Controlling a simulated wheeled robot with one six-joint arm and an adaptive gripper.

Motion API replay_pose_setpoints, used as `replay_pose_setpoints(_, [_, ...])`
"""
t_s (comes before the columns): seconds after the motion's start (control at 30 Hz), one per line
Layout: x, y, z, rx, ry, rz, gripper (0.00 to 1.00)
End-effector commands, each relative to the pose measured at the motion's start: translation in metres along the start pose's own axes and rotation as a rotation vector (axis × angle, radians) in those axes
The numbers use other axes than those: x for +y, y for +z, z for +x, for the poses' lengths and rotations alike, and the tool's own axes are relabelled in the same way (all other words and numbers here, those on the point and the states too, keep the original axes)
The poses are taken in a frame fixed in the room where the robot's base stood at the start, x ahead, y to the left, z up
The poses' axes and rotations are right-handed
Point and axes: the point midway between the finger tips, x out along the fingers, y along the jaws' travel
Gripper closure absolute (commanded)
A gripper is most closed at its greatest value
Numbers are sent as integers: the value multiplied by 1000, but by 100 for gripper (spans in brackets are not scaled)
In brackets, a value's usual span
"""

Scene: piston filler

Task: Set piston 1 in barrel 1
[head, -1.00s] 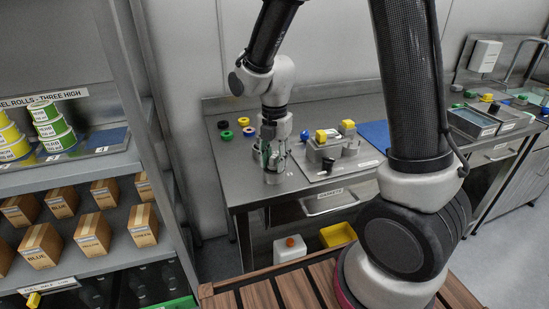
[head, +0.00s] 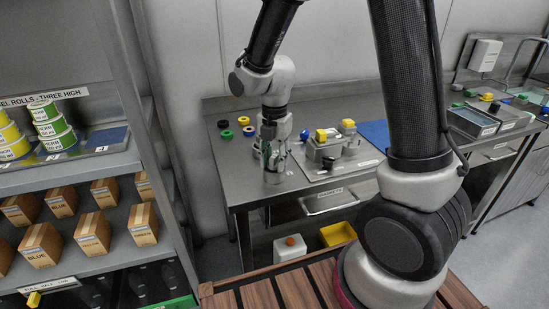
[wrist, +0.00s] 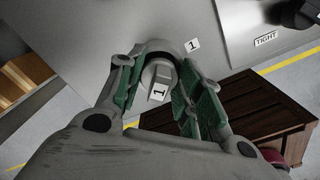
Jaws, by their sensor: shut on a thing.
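Piston 1 (wrist: 160,78) is a grey round part with a white "1" tag, between the green-padded fingers of my gripper (wrist: 164,66) in the wrist view. My gripper is shut on it. A grey round rim, which looks like barrel 1 (wrist: 155,46), shows just beyond the piston, over the steel bench and beside a "1" label. In the head view my gripper (head: 272,158) points down at a grey cylinder (head: 274,177), the likely barrel 1, near the bench's front edge. I cannot tell how deep the piston sits in the barrel; the fingers hide the contact.
A grey block fixture (head: 327,150) with yellow and blue parts stands right of my gripper on the steel bench (head: 235,180). Several coloured rings (head: 227,135) lie at the back left. A shelf with cartons (head: 93,235) stands left. A yellow bin (head: 338,233) is below the bench.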

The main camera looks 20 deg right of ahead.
Motion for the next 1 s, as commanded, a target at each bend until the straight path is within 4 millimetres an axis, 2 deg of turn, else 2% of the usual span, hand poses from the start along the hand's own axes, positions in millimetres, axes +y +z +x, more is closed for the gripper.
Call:
replay_pose_setpoints(0.27, [0,0,0,0,1,0,98])
replay_pose_setpoints(0.3, [0,0,0,0,1,0,59])
replay_pose_setpoints(0.4, [0,0,0,0,1,0,40])
replay_pose_setpoints(0.63, [0,0,0,0,1,0,39])
replay_pose_setpoints(0.67, [0,0,0,0,0,0,37])
replay_pose_setpoints(0.77, [0,0,0,0,0,0,21])
replay_pose_setpoints(1.0, [0,0,0,0,0,0,21])
